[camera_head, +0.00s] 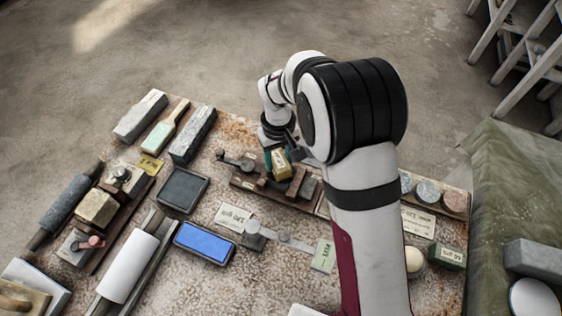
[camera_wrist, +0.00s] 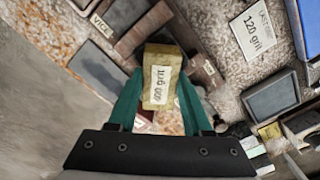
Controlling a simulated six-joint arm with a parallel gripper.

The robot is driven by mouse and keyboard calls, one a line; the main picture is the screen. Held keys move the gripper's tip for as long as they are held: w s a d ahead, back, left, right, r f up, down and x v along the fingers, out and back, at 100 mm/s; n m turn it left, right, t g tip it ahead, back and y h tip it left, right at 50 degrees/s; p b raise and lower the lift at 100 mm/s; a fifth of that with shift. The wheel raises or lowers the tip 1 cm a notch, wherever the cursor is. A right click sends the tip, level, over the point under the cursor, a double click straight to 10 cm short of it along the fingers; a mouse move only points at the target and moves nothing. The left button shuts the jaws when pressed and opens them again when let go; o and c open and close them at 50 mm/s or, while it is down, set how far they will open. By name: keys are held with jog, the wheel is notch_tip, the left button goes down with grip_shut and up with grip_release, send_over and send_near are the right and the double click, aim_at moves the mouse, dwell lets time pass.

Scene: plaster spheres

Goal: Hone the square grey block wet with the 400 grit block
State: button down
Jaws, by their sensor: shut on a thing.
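My gripper (camera_wrist: 160,95) is shut on the yellow 400 grit block (camera_wrist: 160,75), with a teal finger on each side and its label facing the camera. In the head view, the yellow block (camera_head: 281,163) is over the dark wooden holder (camera_head: 250,187) with upright brown pieces; whether it touches the holder I cannot tell. A small grey block (camera_head: 308,188) sits at the right end of that holder, beside a "VICE" label (camera_wrist: 103,22) in the wrist view. Whether it is the square grey block I cannot tell.
A white roll (camera_head: 128,266) lies in front. Round discs (camera_head: 428,190) are right of my arm.

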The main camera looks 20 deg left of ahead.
jog(key=shift+w+a, duration=0.75)
jog(key=shift+a, duration=0.05)
jog(key=shift+d, duration=0.1)
jog(key=shift+s+d, duration=1.45)
jog(key=shift+s, duration=0.05)
jog(key=shift+w+a, duration=1.5)
jog(key=shift+a, duration=0.05)
jog(key=shift+s+d+r, duration=0.7)
jog(key=shift+s+d, duration=0.1)
